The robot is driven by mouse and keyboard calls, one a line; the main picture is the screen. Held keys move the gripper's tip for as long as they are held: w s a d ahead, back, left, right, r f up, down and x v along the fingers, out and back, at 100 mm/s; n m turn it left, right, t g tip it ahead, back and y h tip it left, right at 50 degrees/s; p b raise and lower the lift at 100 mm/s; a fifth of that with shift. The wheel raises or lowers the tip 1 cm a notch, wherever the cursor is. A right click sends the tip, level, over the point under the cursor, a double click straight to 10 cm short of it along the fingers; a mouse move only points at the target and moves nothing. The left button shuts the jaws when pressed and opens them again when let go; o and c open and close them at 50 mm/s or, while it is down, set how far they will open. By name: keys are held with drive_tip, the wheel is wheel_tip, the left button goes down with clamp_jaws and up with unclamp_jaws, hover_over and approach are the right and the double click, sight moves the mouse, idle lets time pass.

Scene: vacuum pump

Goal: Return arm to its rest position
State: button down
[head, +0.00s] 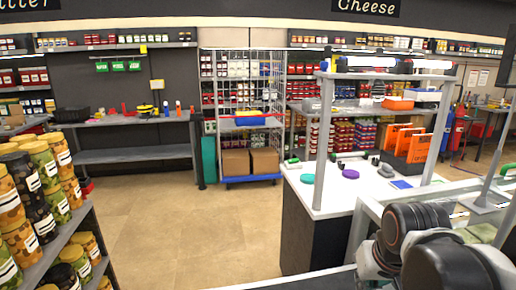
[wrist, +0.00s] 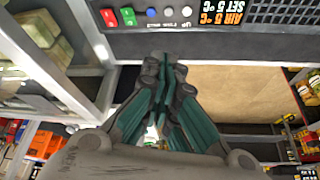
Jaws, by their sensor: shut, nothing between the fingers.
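My gripper (wrist: 162,75) shows in the wrist view with its fingers together and nothing between them. It points toward a dark panel (wrist: 215,45) with red, green, blue and white buttons (wrist: 148,12) and an orange "AIR 5°C SET 5°C" display (wrist: 221,13) that appears upside down. A gap between fingertips and panel cannot be judged. In the head view my arm (head: 440,245) is folded at the lower right, and the gripper itself is not visible there.
A white-topped counter (head: 335,195) with a post-held shelf stands right of centre. Jar shelves (head: 75,245) stand at the left. A wheeled wire cage trolley (head: 250,183) and a grey workbench (head: 130,118) stand at the back. The tan floor (head: 190,230) between them is clear.

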drive_tip(key=s+a+r+n+t, duration=0.1)
drive_tip(key=s+a+t, duration=0.1)
drive_tip(key=s, duration=0.5)
drive_tip(key=shift+a, duration=0.4)
drive_tip(key=shift+s+a, duration=0.1)
drive_tip(key=shift+a, duration=0.05)
